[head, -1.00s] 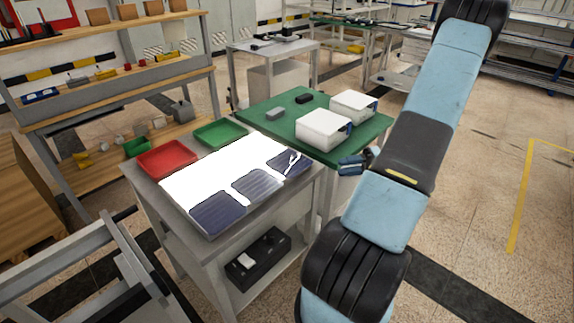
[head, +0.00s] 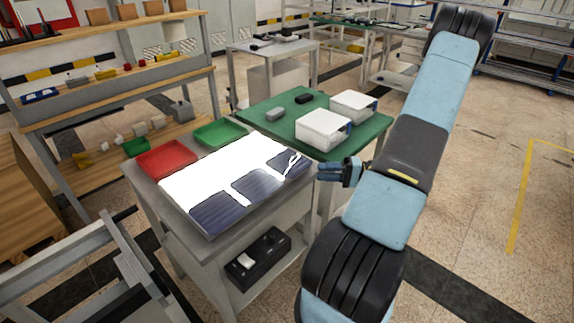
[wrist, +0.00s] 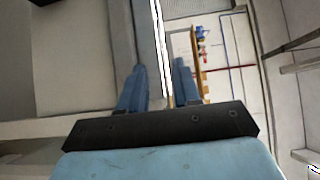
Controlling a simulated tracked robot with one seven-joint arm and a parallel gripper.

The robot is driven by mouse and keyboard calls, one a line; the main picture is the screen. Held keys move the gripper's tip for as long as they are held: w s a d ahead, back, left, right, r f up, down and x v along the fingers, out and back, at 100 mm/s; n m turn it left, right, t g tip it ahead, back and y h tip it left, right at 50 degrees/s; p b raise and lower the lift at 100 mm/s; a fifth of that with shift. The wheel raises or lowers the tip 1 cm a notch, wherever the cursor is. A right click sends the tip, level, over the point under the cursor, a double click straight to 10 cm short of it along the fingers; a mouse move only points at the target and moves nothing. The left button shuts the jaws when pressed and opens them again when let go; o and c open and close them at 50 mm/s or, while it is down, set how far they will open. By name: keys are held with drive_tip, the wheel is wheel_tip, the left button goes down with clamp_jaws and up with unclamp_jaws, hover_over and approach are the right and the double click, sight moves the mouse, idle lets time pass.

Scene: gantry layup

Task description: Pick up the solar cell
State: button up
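Three dark blue solar cells lie in a row along the near edge of a bright white panel (head: 200,178) on a grey table: a left one (head: 218,209), a middle one (head: 257,184) and a right one (head: 288,163). The right cell has a jagged white mark across it. My gripper (head: 319,171) is just right of the table, apart from the cells, with its fingers pointing left. In the wrist view my gripper (wrist: 159,82) shows two blue fingers apart with nothing held between them. No cell can be made out in the wrist view.
A red tray (head: 167,158) and a green tray (head: 218,132) sit at the table's back edge. A black box (head: 262,258) is on the lower shelf. A green-topped table (head: 262,110) with white boxes (head: 323,129) stands behind. Open floor lies to the right.

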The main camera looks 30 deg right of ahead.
sight(289, 163)
drive_tip(key=x, duration=0.5)
drive_tip(key=shift+w, duration=0.2)
drive_tip(key=shift+c, duration=0.2)
clamp_jaws()
